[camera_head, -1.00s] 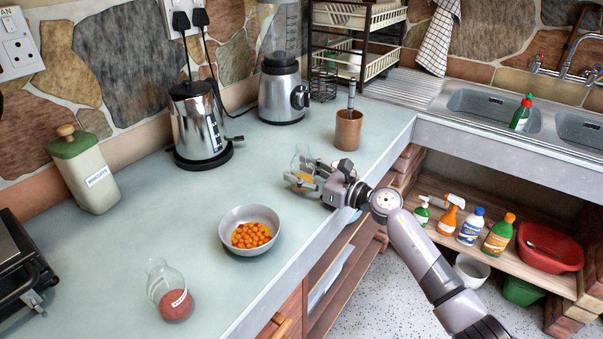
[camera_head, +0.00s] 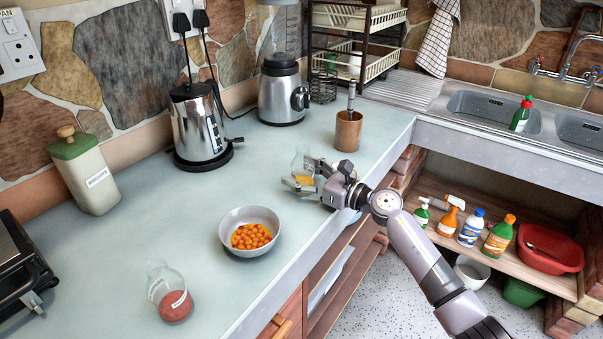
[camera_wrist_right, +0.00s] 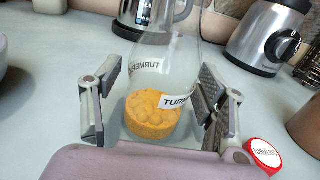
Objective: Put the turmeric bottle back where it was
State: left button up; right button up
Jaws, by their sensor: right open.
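The turmeric bottle (camera_head: 301,163) is clear glass with orange-yellow powder in its base. It stands upright on the counter near the front edge. My right gripper (camera_head: 303,180) is around it at counter level. In the right wrist view the bottle (camera_wrist_right: 152,112), with its TURMERIC labels, stands between the two spread fingers, with a gap visible on the left side; contact on the right side is hard to tell. A round, red-rimmed white label reading TURMERIC (camera_wrist_right: 263,155) shows at the lower right of that view. My left gripper is not in view.
A bowl of orange pieces (camera_head: 249,217) and a bottle of red powder (camera_head: 172,292) stand to the left. A kettle (camera_head: 199,130), blender (camera_head: 283,95) and copper-coloured pot (camera_head: 348,130) stand behind. The counter between bowl and kettle is clear.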

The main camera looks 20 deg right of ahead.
jog(key=b+v, duration=0.2)
jog(key=v, duration=0.8)
jog(key=shift+s+d+f, duration=0.1)
jog(key=shift+s+d, duration=0.15)
jog(key=shift+s, duration=0.1)
jog(key=shift+s+d, duration=0.4)
jog(key=shift+s, duration=0.1)
